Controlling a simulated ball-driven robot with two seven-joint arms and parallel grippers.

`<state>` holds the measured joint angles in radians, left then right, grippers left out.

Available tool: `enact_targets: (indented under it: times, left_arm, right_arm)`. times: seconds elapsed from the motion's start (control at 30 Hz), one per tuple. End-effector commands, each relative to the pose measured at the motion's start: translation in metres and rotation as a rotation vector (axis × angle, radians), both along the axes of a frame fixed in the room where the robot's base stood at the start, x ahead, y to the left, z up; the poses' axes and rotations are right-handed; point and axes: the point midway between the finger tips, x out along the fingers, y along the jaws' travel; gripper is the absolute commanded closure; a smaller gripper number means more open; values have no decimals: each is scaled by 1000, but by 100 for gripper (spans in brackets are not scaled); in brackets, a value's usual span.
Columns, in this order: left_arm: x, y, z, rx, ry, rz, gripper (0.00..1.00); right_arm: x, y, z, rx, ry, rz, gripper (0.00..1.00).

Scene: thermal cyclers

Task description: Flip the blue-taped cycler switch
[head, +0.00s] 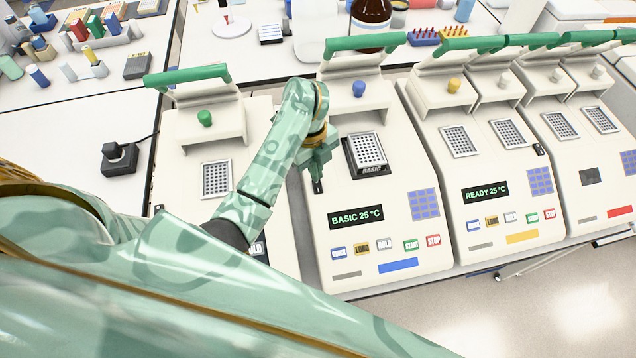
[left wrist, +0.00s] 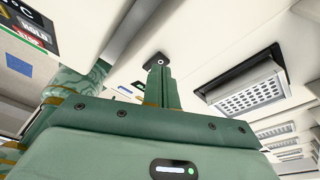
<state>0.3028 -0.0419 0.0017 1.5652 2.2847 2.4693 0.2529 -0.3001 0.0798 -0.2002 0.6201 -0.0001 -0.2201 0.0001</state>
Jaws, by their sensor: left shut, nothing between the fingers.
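The blue-taped cycler (head: 340,260) is the white machine with a blue tape strip (head: 398,265) on its front and a lit display (head: 356,217) reading "BASIC 25 °C". Its small black switch (head: 318,187) is on the left of its top, partly covered by my gripper. My left gripper (head: 319,176) is shut and empty, pointing down at the switch. In the left wrist view, the closed fingertips (left wrist: 159,70) are right at the dark switch plate (left wrist: 156,60); I cannot tell whether they touch. The switch's position is unclear. My right gripper is not in view.
A sample block (head: 367,152) sits right of my gripper, under the raised green-handled lid (head: 364,43). A yellow-taped cycler (head: 480,190) stands to the right, with a red-taped one beyond. My arm covers part of the left cycler (head: 178,175). A black socket (head: 120,160) lies farther left.

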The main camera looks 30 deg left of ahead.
Motion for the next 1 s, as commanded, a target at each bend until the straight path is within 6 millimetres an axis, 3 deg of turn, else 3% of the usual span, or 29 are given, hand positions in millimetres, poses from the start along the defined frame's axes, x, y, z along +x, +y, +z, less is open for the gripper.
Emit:
enact_targets:
  times: [1.0]
  left_arm:
    - [0,0,-6,0,0,0,100]
  right_arm:
    - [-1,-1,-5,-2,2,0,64]
